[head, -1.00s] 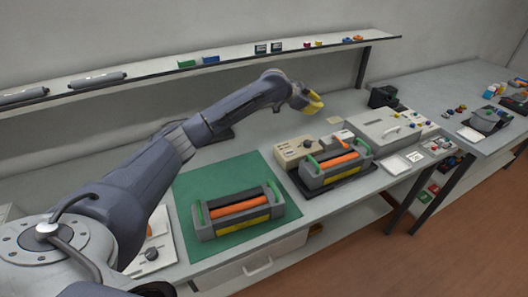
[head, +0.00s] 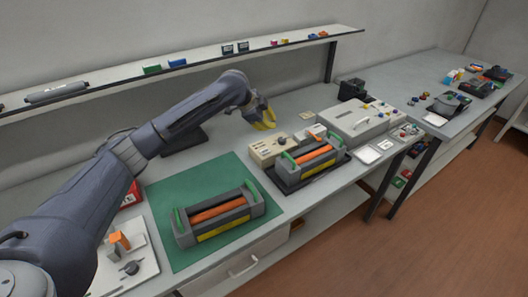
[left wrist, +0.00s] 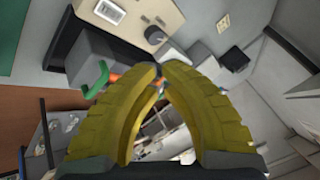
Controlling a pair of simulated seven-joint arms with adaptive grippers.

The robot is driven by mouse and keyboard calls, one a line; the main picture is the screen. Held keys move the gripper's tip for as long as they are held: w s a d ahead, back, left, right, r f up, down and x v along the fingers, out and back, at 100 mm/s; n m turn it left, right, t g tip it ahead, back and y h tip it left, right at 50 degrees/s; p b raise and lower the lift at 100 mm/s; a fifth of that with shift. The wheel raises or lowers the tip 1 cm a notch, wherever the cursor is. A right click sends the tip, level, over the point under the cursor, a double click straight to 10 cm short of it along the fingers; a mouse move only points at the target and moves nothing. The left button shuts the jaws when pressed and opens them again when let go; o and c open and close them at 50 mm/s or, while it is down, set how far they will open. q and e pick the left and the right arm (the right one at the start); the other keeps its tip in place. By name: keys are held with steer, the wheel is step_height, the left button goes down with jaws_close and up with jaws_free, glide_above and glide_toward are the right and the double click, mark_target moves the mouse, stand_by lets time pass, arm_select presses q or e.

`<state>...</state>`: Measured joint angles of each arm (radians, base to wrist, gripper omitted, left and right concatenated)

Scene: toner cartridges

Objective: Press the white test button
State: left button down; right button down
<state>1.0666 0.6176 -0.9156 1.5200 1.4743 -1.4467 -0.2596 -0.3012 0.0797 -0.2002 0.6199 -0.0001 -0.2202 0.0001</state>
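The beige tester box (head: 268,149) stands on the bench behind the right-hand cartridge. In the left wrist view the box (left wrist: 135,25) shows a white-framed panel (left wrist: 109,11) and a dark round knob (left wrist: 155,36). I cannot make out for sure which part is the white test button. My left gripper (head: 264,120) is above and behind the box in the head view. Its yellow fingertips (left wrist: 161,72) meet in the left wrist view, with nothing seen held. A grey cartridge with an orange roller and green handles (head: 312,158) sits on a dark tray. My right gripper is not in view.
A second cartridge (head: 217,216) lies on the green mat (head: 170,191). A grey-white machine (head: 357,121) and small white trays (head: 368,155) stand to the right. A wall shelf (head: 205,63) runs behind my left arm.

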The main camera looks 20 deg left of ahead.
arm_select(q)
steer(key=shift+f, duration=0.1)
glide_toward(273, 148)
steer(key=shift+w+d+r+x, duration=0.1)
steer(key=shift+x, duration=0.7)
steer(key=shift+w+d+r+x, duration=0.1)
steer(key=shift+x, duration=0.75)
steer(key=shift+w+d+r+x, duration=0.1)
steer(key=shift+x, duration=0.7)
steer(key=shift+a+f, duration=0.1)
steer(key=shift+f, duration=0.75)
stand_by(0.8)
steer(key=shift+r, duration=0.85)
steer(key=shift+r, duration=2.5)
